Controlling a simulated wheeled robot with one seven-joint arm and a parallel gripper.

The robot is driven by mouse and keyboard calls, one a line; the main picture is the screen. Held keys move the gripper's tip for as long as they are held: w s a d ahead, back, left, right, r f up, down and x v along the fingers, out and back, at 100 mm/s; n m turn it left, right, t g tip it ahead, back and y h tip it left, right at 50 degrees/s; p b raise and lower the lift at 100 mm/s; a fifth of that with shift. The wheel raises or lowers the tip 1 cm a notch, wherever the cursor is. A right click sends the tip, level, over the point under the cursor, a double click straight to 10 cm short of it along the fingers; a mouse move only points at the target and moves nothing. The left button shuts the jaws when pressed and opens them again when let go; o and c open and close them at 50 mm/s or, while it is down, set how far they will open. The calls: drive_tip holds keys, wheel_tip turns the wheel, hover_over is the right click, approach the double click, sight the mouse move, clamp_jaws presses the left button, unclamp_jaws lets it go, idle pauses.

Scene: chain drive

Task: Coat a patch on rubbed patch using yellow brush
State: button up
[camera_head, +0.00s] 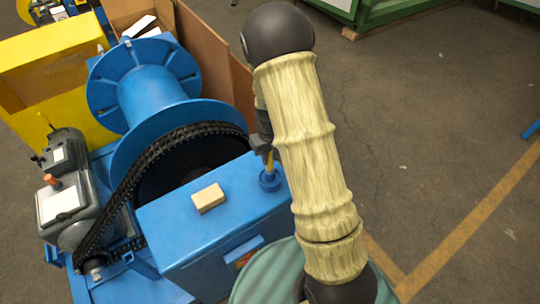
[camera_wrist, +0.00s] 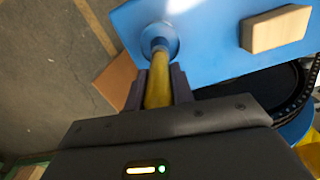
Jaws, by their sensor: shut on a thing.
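My gripper (camera_head: 265,150) is shut on the yellow brush (camera_head: 269,162), above the right end of the blue housing's top. In the wrist view my gripper (camera_wrist: 157,88) has a dark finger on each side of the yellow handle (camera_wrist: 159,92). The brush points down into a small round blue cup (camera_head: 270,181), which also shows in the wrist view (camera_wrist: 172,46). The brush's tip is hidden in or against the cup. I cannot make out a rubbed patch on the blue housing (camera_head: 215,235) in either view.
A tan block (camera_head: 208,198) lies on the housing's top, left of the cup. A black chain (camera_head: 128,185) runs from the motor (camera_head: 70,195) around a large wheel beside a blue drum (camera_head: 150,90). A cardboard box (camera_head: 205,50) stands behind. Open floor (camera_head: 440,130) lies to the right.

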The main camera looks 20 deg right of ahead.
drive_tip(key=shift+s, duration=0.1)
drive_tip(key=shift+r+p, duration=2.75)
drive_tip(key=shift+r, duration=0.75)
